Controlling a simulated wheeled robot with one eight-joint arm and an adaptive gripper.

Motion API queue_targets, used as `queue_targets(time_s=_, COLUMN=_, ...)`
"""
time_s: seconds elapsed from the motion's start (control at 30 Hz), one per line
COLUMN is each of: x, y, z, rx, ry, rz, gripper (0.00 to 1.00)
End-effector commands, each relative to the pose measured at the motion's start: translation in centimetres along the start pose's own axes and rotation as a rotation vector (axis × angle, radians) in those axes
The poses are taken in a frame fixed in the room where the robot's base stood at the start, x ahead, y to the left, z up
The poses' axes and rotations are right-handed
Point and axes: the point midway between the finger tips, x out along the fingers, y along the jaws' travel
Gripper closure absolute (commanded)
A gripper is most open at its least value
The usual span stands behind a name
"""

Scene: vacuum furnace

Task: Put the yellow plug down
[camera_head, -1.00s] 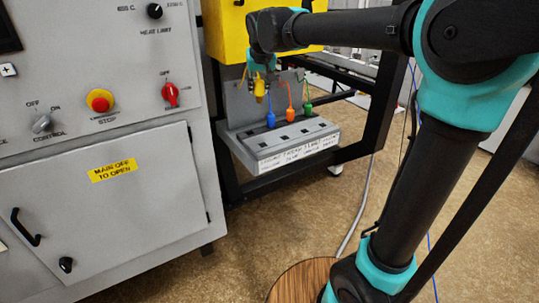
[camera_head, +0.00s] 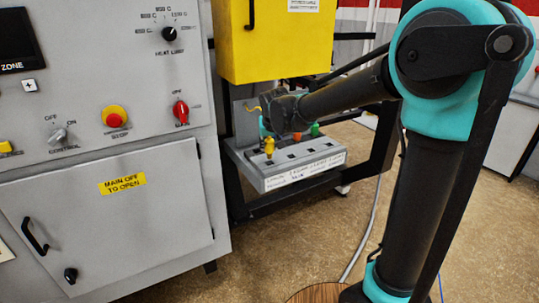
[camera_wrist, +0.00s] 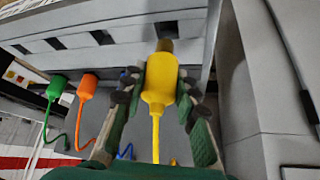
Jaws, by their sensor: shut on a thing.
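The yellow plug (camera_head: 269,147) is held low over the left end of the grey socket strip (camera_head: 305,168). In the wrist view the yellow plug (camera_wrist: 160,75) sits between both fingers of my gripper (camera_wrist: 160,88), which is shut on it. Its brownish tip points at a dark slot at the strip's edge; I cannot tell whether the tip is in the slot. A yellow cord trails from its other end. In the head view my gripper's fingers are mostly hidden behind my wrist.
In the wrist view an orange plug (camera_wrist: 87,87) and a green plug (camera_wrist: 57,87) stand in the strip; the blue plug is mostly hidden. The strip has several empty slots. A yellow box (camera_head: 275,45) hangs above, and a grey control cabinet (camera_head: 120,210) stands at left.

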Motion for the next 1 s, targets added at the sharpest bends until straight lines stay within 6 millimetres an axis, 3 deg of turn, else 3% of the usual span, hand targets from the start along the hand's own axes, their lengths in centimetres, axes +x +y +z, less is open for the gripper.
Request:
queue_targets(time_s=0.3, x=3.0, y=0.0, z=1.9, rx=0.000, ry=0.000, rz=0.000, gripper=0.99)
queue_targets(time_s=0.87, x=3.8, y=0.0, z=2.5, rx=0.000, ry=0.000, rz=0.000, gripper=0.99)
queue_targets(time_s=0.9, x=3.9, y=0.0, z=2.5, rx=0.000, ry=0.000, rz=0.000, gripper=0.68)
queue_targets(time_s=1.0, x=3.8, y=0.0, z=2.5, rx=0.000, ry=0.000, rz=0.000, gripper=0.56)
